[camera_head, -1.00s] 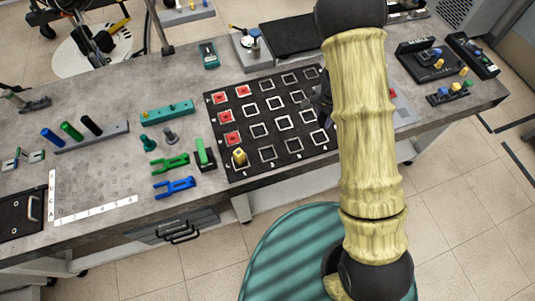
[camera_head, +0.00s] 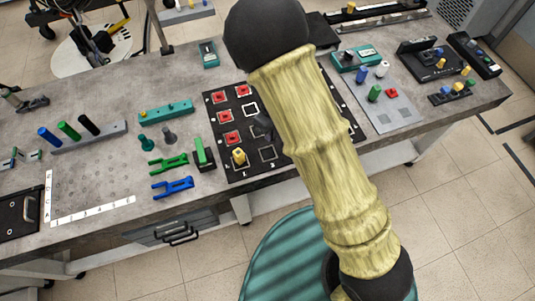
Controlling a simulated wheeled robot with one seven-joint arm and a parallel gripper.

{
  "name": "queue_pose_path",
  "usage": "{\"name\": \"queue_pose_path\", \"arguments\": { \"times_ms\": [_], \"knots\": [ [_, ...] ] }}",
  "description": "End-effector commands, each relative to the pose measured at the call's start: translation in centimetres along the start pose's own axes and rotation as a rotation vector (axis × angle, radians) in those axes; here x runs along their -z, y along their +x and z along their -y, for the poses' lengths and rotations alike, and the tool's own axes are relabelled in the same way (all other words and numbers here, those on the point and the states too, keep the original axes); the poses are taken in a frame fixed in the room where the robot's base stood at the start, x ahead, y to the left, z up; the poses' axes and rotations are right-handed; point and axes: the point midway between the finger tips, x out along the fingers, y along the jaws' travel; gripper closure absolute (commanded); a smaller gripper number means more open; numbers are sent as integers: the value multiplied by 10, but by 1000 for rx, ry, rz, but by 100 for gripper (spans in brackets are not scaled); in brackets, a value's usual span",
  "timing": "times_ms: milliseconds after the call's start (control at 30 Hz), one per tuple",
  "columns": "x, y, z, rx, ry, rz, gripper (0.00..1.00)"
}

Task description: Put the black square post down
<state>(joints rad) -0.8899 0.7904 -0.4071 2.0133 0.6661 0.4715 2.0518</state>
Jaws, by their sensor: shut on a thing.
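The black board (camera_head: 216,178) with white-outlined squares lies on the grey bench, and my arm covers much of its middle and right. A small dark part of my gripper (camera_head: 263,126) shows just left of the arm, over the board. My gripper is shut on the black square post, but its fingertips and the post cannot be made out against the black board. Red squares (camera_head: 225,116) fill several cells at the board's left. A yellow post (camera_head: 239,157) stands upright in the front left cell.
Green (camera_head: 168,163) and blue (camera_head: 173,187) fork-shaped parts and a green block (camera_head: 202,152) lie left of the board. A grey plate (camera_head: 399,117) with coloured pegs is on the right. A teal block (camera_head: 165,111) and a peg rack (camera_head: 92,137) are further left.

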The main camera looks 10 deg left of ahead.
Motion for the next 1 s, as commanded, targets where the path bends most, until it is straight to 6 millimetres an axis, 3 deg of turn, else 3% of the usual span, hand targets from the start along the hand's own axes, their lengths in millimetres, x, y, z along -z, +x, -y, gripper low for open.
{"name": "queue_pose_path", "arguments": {
  "times_ms": [167, 567, 833, 1000],
  "knots": [
    [-5, 0, -14, -1, 118, 1, 99],
    [-5, 3, -14, 0, 134, 0, 99],
    [-4, 47, -14, -2, 133, -3, 99],
    [-5, 62, -14, -1, 131, 0, 99]
  ]
}}
